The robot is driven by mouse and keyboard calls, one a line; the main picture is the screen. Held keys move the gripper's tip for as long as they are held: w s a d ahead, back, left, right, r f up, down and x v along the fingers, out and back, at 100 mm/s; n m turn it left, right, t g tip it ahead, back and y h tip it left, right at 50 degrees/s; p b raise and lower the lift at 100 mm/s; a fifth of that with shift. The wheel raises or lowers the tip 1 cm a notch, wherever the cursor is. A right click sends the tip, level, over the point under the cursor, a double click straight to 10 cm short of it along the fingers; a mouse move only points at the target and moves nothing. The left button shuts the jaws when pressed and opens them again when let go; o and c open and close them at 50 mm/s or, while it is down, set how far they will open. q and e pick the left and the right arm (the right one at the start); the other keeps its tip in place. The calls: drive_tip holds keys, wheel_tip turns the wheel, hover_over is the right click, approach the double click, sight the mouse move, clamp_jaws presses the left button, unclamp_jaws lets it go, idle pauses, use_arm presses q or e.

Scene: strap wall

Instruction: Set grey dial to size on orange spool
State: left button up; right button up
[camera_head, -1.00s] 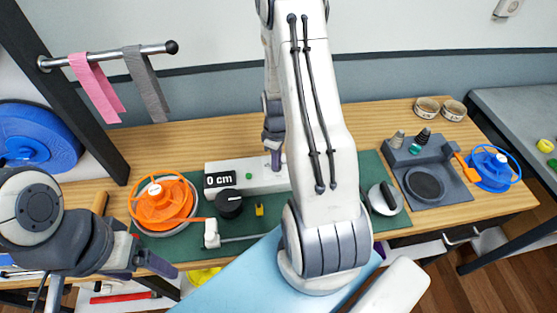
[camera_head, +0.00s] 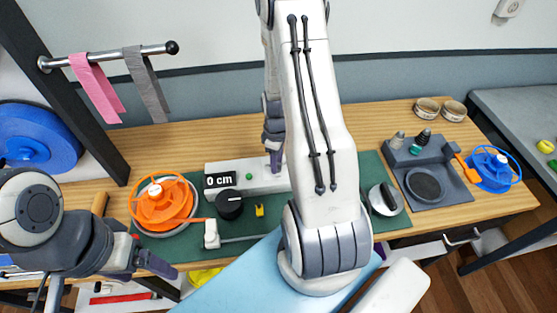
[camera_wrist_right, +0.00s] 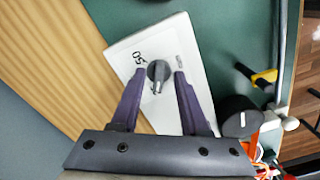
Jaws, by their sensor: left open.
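The grey dial (camera_wrist_right: 159,72) sits on a white panel with printed marks, one reading "50", in the right wrist view. My right gripper (camera_wrist_right: 158,76) is open, its two purple fingers on either side of the dial with gaps. In the head view the right gripper (camera_head: 275,160) is partly behind my arm, and the dial is hidden. The orange spool (camera_head: 163,202) lies on a round base at the left of the bench; its printed size is too small to read. My left gripper (camera_head: 150,262) is open and empty at the bench's front left edge.
The white device has a "0 cm" display (camera_head: 219,180) and a black knob (camera_head: 230,204). A blue spool (camera_head: 492,169) and a dark grey tool tray (camera_head: 432,191) are at the right. Pink (camera_head: 97,88) and grey straps (camera_head: 147,85) hang from a rail.

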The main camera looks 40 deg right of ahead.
wheel_tip(320, 180, up, 10)
drive_tip(key=b, duration=0.1)
drive_tip(key=shift+r+b, duration=0.25)
drive_tip(key=shift+b, duration=0.15)
idle(0.5)
drive_tip(key=s+a+r+b, duration=0.1)
drive_tip(key=a+r, duration=0.2)
drive_tip(key=a, duration=0.6)
drive_tip(key=a+r, duration=0.2)
drive_tip(key=a, duration=0.7)
drive_tip(key=s+a+r, duration=0.1)
drive_tip(key=s+a, duration=0.5)
drive_tip(key=s, duration=0.1)
drive_tip(key=s+a+r+n+y, duration=0.1)
drive_tip(key=s+a+r, duration=0.1)
drive_tip(key=s+a, duration=0.4)
drive_tip(key=s+b, duration=0.1)
drive_tip(key=s, duration=0.1)
drive_tip(key=shift+s+a+r, duration=0.25)
drive_tip(key=shift+s+a, duration=0.05)
drive_tip(key=shift+a, duration=0.05)
